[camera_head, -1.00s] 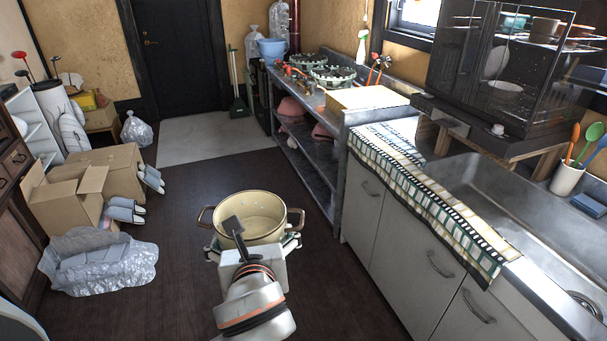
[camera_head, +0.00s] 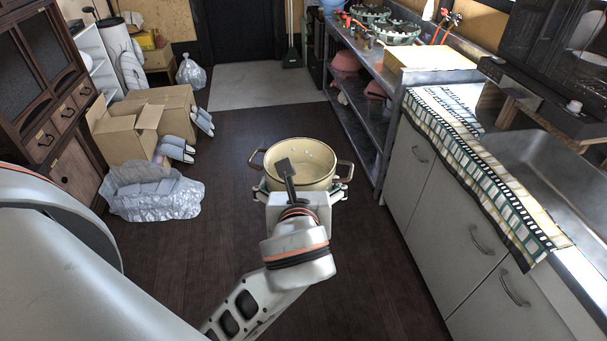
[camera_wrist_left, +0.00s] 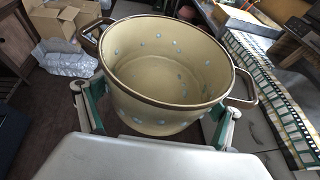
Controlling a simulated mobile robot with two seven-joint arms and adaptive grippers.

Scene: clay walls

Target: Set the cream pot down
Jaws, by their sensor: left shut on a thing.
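The cream pot (camera_head: 312,163) is held upright and empty in front of me, with a brown rim and two brown side handles. My left gripper (camera_head: 305,188) is shut on it, with one finger on each side of its body. In the left wrist view the pot (camera_wrist_left: 165,70) fills the middle, with small pale blue spots on its wall. The gripper's green-padded fingers (camera_wrist_left: 156,115) press against its lower sides. The pot appears to hang above the dark floor. My right gripper is not in view.
A counter with a checkered cloth (camera_head: 480,170) and a sink (camera_head: 560,180) is on the right. A metal shelf unit (camera_head: 385,85) stands behind it. Cardboard boxes (camera_head: 130,135), slippers (camera_head: 178,150) and a plastic-wrapped bundle (camera_head: 150,195) lie on the left. Open floor (camera_head: 245,135) lies between.

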